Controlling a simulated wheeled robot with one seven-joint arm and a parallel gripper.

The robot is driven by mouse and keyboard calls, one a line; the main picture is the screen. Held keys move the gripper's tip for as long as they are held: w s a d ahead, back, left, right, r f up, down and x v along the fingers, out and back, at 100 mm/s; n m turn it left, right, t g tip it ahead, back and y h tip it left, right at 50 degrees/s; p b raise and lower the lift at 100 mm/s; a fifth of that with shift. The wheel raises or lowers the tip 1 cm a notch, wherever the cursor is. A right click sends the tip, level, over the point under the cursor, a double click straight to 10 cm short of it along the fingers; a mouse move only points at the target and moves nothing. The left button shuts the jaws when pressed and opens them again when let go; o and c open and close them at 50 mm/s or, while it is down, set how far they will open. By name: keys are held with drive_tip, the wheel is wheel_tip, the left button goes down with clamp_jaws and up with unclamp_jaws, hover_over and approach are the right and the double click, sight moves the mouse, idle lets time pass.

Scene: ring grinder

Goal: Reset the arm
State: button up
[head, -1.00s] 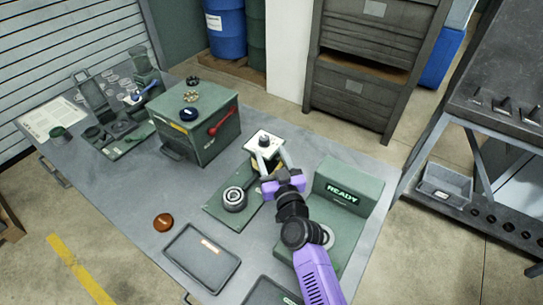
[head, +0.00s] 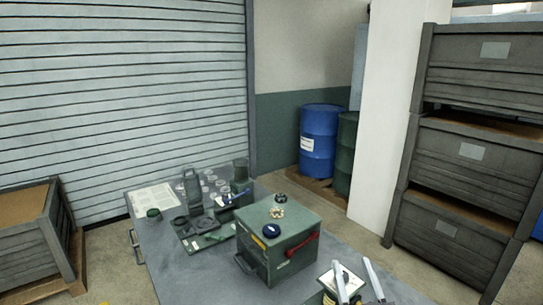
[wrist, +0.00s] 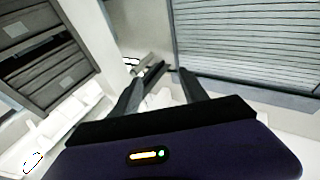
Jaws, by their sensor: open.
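My gripper (head: 351,263) shows at the bottom right of the head view, its two pale fingers apart and pointing up, with nothing seen between them. In the wrist view my gripper (wrist: 160,74) also shows two dark fingers spread apart and empty. The rest of my arm is below the head view's edge. A small square-topped fixture (head: 328,277) on the bench shows partly behind the fingers; I cannot tell whether they touch it.
A green box (head: 256,258) with a red lever stands on the grey bench (head: 178,276), left of my gripper. Small trays and fixtures (head: 198,226) lie farther left.

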drive_tip(key=s+f+g+b, duration=0.2)
drive_tip(key=s+f, duration=0.2)
drive_tip(key=s, duration=1.1)
drive_tip(key=s+d+f+g+b, duration=0.1)
drive_tip(key=s+f, duration=0.4)
drive_tip(key=s, duration=0.9)
drive_tip(key=s+d+f+g+h+b, duration=0.1)
drive_tip(key=s+f+g+b, duration=0.2)
drive_tip(key=s, duration=1.2)
drive_tip(key=shift+s+f+m+b, duration=0.3)
drive_tip(key=shift+f+m, duration=0.1)
drive_tip(key=shift+f, duration=0.4)
